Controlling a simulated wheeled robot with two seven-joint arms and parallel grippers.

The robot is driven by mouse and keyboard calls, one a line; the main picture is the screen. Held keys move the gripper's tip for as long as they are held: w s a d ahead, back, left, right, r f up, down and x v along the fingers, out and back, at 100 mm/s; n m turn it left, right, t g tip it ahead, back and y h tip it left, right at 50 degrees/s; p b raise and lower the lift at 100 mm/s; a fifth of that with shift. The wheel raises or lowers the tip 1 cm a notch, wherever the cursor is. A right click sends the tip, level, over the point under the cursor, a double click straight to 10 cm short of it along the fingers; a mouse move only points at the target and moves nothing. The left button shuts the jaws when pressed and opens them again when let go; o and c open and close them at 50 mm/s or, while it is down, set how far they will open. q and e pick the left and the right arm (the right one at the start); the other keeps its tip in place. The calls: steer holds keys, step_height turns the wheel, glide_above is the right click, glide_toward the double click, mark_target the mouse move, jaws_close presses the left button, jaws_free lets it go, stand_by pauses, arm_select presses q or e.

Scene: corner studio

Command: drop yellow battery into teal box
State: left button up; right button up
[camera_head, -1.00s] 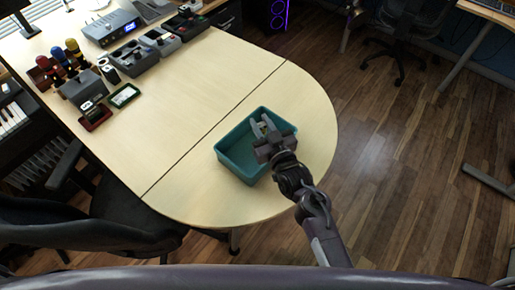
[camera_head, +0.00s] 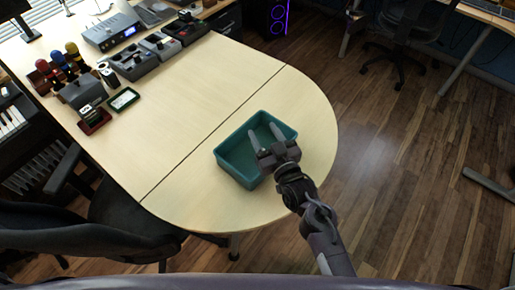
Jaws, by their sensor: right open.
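The teal box (camera_head: 231,172) stands open on the rounded end of the pale wooden table. My right gripper (camera_head: 263,131) is over the right part of the box, its two fingers spread apart with nothing seen between them. The gripper body and wrist cover part of the box's right side and rim. I cannot make out a yellow battery; the part of the box behind the gripper is hidden. My left gripper is not in view.
The pale table (camera_head: 185,95) is clear between the box and the devices at the far left. A small dark green-framed device (camera_head: 124,99) and a red-based holder (camera_head: 94,120) lie there. A black chair (camera_head: 90,225) stands at the table's left edge.

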steer(key=v, duration=0.5)
steer(key=shift+s+d+b, duration=0.15)
steer(key=shift+s+b, duration=0.2)
